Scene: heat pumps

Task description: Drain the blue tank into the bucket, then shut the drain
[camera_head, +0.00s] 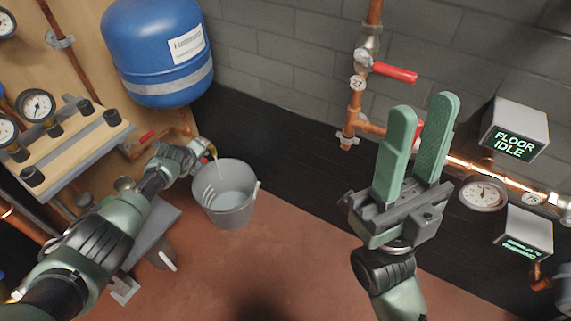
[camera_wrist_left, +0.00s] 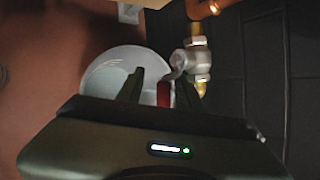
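The blue tank (camera_head: 152,52) hangs on the wall at the upper left in the head view. The grey bucket (camera_head: 238,214) stands below and right of it, with a pale, water-like surface inside. In the left wrist view the drain valve (camera_wrist_left: 192,62) has a red handle (camera_wrist_left: 163,93) beside the bucket's rim (camera_wrist_left: 92,72). My left gripper (camera_wrist_left: 158,88) is around the red handle, fingers apart, with a gap visible on one side. In the head view my left gripper (camera_head: 205,153) partly hides the valve. My right gripper (camera_head: 418,145) is raised, open and empty.
A panel with gauges (camera_head: 37,105) and black knobs is at the left. Copper pipes with a red-handled valve (camera_head: 393,72) run along the wall behind my right gripper. A "FLOOR IDLE" display (camera_head: 515,140) is at the right. The reddish floor (camera_head: 285,255) in front is clear.

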